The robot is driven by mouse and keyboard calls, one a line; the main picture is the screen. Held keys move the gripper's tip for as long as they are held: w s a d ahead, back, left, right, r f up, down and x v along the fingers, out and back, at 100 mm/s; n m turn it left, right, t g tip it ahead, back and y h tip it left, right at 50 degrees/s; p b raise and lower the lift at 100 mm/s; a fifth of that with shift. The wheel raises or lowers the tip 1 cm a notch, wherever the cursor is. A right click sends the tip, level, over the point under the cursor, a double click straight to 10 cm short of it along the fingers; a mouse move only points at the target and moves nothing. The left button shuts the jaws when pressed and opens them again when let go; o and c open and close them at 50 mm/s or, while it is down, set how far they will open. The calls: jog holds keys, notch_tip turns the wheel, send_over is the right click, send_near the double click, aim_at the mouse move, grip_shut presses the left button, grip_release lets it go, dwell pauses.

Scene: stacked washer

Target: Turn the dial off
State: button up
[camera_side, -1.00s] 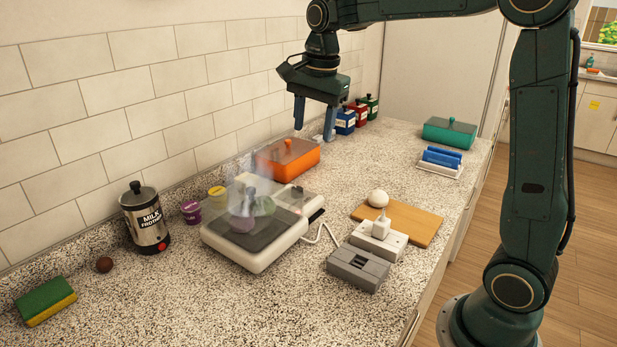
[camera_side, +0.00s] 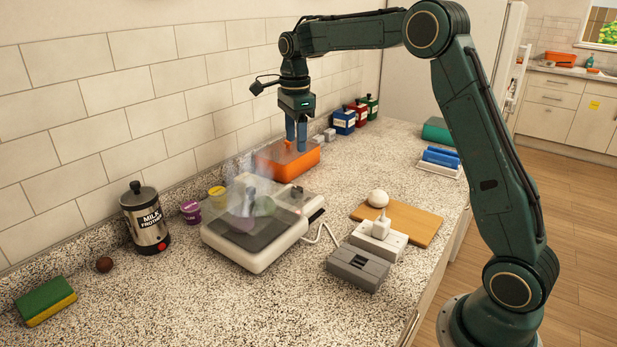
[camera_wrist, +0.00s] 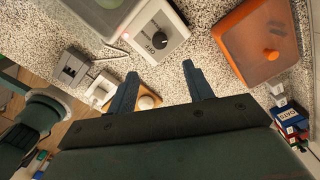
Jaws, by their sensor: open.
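The dial (camera_wrist: 159,40) is a black knob on the pale control panel at the end of a white cooking appliance (camera_side: 258,262). In the side view the panel (camera_side: 297,194) is on the appliance's right end, and the dial is too small to read clearly. My gripper (camera_side: 296,148) points down, open and empty, with its blue fingers in front of or above the orange box. In the wrist view my gripper (camera_wrist: 160,70) has its fingers spread apart, with the dial beyond and between the tips. No contact with the dial shows.
The orange lidded box (camera_side: 300,164) stands behind the panel. A plug sits in a white socket block (camera_side: 378,244) beside a grey switch box (camera_side: 357,267) and wooden board (camera_side: 420,226). A milk frother (camera_side: 146,222) stands left. A clear hazy cover rises over the appliance's plate.

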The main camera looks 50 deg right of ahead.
aim_at(297, 189)
notch_tip(297, 189, down, 14)
jog(key=shift+r, duration=0.25)
dwell(0.5)
jog(key=c, duration=1)
jog(key=shift+o, duration=0.2)
